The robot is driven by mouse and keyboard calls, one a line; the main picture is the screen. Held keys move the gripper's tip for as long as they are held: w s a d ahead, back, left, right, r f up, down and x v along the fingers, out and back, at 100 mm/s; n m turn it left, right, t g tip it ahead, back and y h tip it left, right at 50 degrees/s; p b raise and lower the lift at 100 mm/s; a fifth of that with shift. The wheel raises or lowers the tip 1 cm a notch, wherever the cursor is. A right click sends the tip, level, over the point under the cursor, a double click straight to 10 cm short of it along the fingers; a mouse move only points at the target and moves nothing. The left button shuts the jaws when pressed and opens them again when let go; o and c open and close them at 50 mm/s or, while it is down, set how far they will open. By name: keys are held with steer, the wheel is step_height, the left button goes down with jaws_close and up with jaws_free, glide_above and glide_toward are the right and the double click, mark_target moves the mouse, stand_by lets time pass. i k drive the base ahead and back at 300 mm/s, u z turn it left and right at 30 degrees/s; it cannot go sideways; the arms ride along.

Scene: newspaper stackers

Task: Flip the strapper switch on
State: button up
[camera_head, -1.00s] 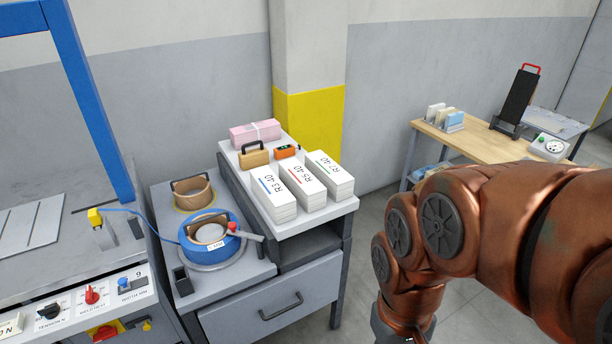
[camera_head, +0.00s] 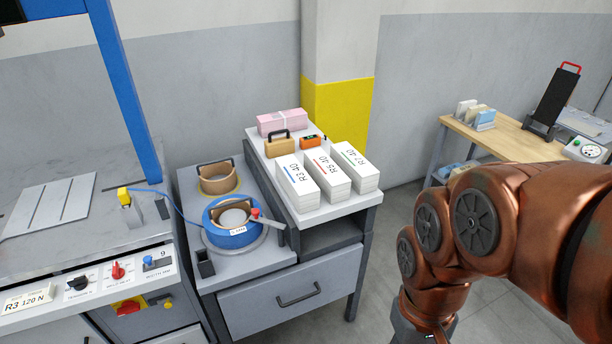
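The strapper stands at the left, with a grey worktop (camera_head: 95,218) and a blue upright frame (camera_head: 122,85). Its white front panel carries a black knob (camera_head: 78,284), a red knob (camera_head: 117,270) and a blue control (camera_head: 148,260). Below them is a red rotary switch on a yellow plate (camera_head: 129,307); its exact position is too small to read. My copper-coloured arm fills the lower right. My gripper is out of view below the bottom edge, far to the right of the panel.
A side cabinet (camera_head: 283,293) holds a blue strap coil (camera_head: 232,236), a brown coil (camera_head: 218,180) and stacks of white labelled cards (camera_head: 297,182). A wooden table (camera_head: 510,140) stands at the back right. Grey floor shows between the cabinet and my arm.

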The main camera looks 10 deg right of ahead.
mark_target(128, 307)
steer(key=u, duration=1.1)
steer(key=i, duration=0.5)
steer(key=u, duration=2.4)
